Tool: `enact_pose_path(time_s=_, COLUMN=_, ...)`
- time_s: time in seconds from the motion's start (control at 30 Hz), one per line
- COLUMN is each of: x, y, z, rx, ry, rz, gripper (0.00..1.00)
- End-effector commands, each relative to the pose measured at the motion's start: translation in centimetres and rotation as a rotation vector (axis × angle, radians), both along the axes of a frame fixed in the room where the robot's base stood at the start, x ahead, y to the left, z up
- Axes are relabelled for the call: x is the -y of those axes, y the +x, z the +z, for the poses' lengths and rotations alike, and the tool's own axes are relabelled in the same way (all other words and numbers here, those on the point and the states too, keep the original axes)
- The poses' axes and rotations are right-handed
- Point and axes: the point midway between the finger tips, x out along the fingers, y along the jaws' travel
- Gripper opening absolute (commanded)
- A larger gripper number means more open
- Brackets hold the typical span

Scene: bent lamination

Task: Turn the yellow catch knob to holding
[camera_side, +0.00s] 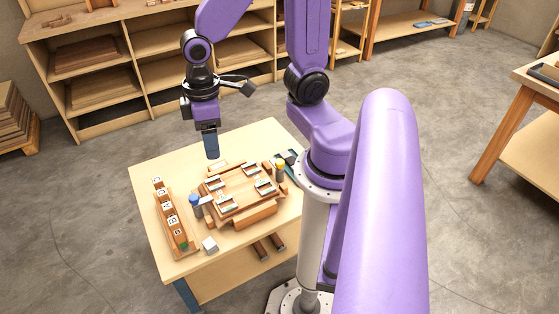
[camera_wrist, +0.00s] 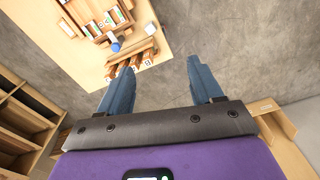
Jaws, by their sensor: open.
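The yellow catch knob (camera_side: 281,167) stands at the right side of the wooden fixture (camera_side: 241,192) on the table. Its turned position is too small to read. A blue knob (camera_side: 194,200) stands at the fixture's left side; it also shows in the wrist view (camera_wrist: 115,46). My gripper (camera_side: 211,146) hangs above the table's far edge, left of the yellow knob and apart from everything. In the wrist view my gripper (camera_wrist: 160,85) has its two blue-grey fingers spread wide with nothing between them. The yellow knob cannot be made out in the wrist view.
A wooden rack of lettered blocks (camera_side: 170,220) lies along the table's left side. A pale cube (camera_side: 210,245) sits near the front edge. A dark teal item (camera_side: 288,157) lies beside the yellow knob. Shelves (camera_side: 120,70) stand behind. The table's far left surface is clear.

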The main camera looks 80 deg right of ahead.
Motion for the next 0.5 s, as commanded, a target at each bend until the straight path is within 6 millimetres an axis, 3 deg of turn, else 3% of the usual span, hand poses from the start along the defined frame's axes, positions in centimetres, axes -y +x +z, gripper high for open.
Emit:
enact_pose_path(time_s=0.2, x=4.8, y=4.9, z=-2.9, rx=-0.01, ry=-0.004, rz=-0.342, gripper=0.65)
enact_pose_path(time_s=0.5, x=13.9, y=8.6, z=-7.3, rx=-0.015, ry=-0.002, rz=-0.801, gripper=0.65)
